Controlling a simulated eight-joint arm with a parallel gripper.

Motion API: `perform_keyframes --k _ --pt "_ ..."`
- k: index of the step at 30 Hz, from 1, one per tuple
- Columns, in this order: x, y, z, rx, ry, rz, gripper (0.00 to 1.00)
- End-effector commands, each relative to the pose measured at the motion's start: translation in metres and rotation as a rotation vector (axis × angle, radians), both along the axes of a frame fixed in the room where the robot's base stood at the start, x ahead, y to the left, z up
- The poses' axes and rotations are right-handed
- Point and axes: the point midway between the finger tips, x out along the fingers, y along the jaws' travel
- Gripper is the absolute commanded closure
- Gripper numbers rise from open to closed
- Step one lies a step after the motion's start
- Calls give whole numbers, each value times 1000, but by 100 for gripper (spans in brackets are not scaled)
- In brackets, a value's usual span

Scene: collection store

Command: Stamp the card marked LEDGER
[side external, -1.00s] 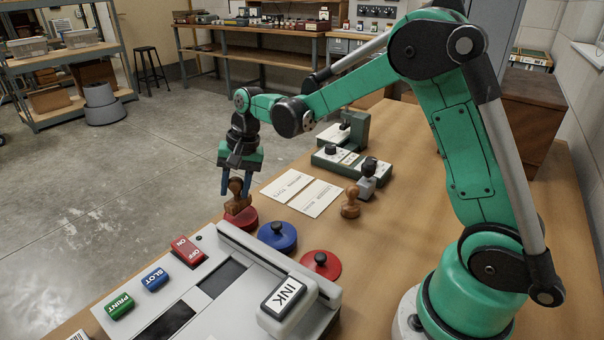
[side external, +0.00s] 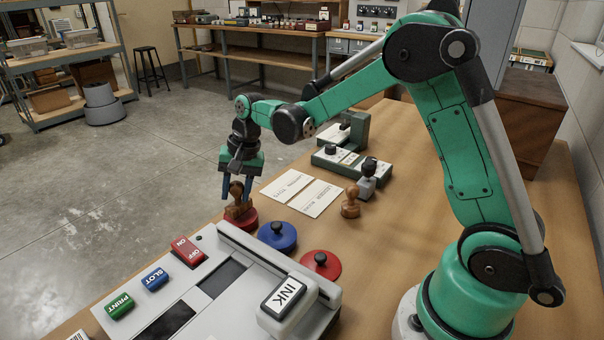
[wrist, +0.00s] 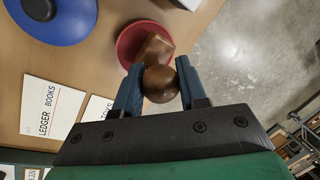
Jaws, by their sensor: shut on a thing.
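My gripper (side external: 237,192) is shut on the round handle of a brown wooden stamp (side external: 239,205); in the wrist view the handle (wrist: 160,84) sits between the two fingers. The stamp is upright over a round red pad (side external: 248,222), which shows as an open red dish in the wrist view (wrist: 127,46). Whether the stamp's face touches the pad is hidden. The card marked LEDGER (side external: 315,199) lies flat to the right of my gripper, and reads LEDGER BOOKS in the wrist view (wrist: 48,107). A second card (side external: 286,186) lies beside it, partly hidden in the wrist view.
A lidded blue pad (side external: 277,236) and a red disc with a black knob (side external: 320,264) stand nearby. A second wooden stamp (side external: 350,204) and a grey stamp (side external: 367,180) stand right of the cards. A grey machine (side external: 225,290) fills the front; green devices (side external: 345,160) stand behind.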

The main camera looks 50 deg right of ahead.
Motion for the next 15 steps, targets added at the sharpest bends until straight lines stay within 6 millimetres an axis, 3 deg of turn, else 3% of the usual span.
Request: perform_keyframes --k 15 --pt "0 0 -6 0 0 0 97"
